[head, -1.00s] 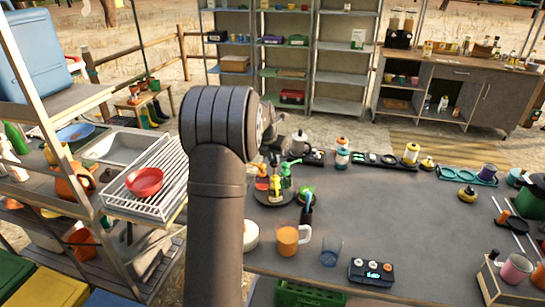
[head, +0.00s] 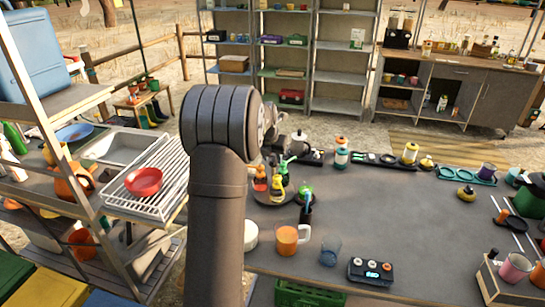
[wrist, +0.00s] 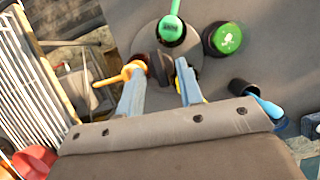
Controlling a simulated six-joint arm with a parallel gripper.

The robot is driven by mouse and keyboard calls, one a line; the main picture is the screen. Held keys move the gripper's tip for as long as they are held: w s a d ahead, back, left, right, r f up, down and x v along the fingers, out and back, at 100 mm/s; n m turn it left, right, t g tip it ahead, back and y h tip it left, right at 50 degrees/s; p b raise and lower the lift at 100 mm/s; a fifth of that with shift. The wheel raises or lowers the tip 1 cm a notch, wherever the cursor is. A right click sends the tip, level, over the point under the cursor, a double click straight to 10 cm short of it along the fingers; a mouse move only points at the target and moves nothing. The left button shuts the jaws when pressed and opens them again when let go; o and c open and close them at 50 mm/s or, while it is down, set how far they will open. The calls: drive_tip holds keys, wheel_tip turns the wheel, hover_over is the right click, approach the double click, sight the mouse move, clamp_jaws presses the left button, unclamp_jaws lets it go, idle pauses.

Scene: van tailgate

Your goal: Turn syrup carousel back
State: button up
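The syrup carousel (head: 262,199) is a round dark turntable on the counter, holding an orange-red bottle (head: 260,179), a yellow bottle (head: 277,190) and a green bottle (head: 283,170) with pump tops. In the wrist view its grey disc (wrist: 203,66) lies below my gripper (wrist: 160,67). The two blue-grey fingers stand on either side of a dark upright knob (wrist: 160,62) at its middle, and seem to be shut on it. An orange pump (wrist: 122,74) is left of the fingers and a green pump (wrist: 171,27) is beyond them. Yellow shows partly behind the right finger.
A green-topped round container (wrist: 227,38) and a dark cup with a blue item (wrist: 250,92) stand close to the carousel. An orange mug (head: 286,240), a glass (head: 330,253) and a control box (head: 370,271) are nearer. The counter's middle right is clear.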

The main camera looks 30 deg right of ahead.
drive_tip(key=v, duration=1.7)
drive_tip(key=shift+r, duration=0.15)
drive_tip(key=shift+s+a, duration=0.1)
drive_tip(key=x, duration=1.7)
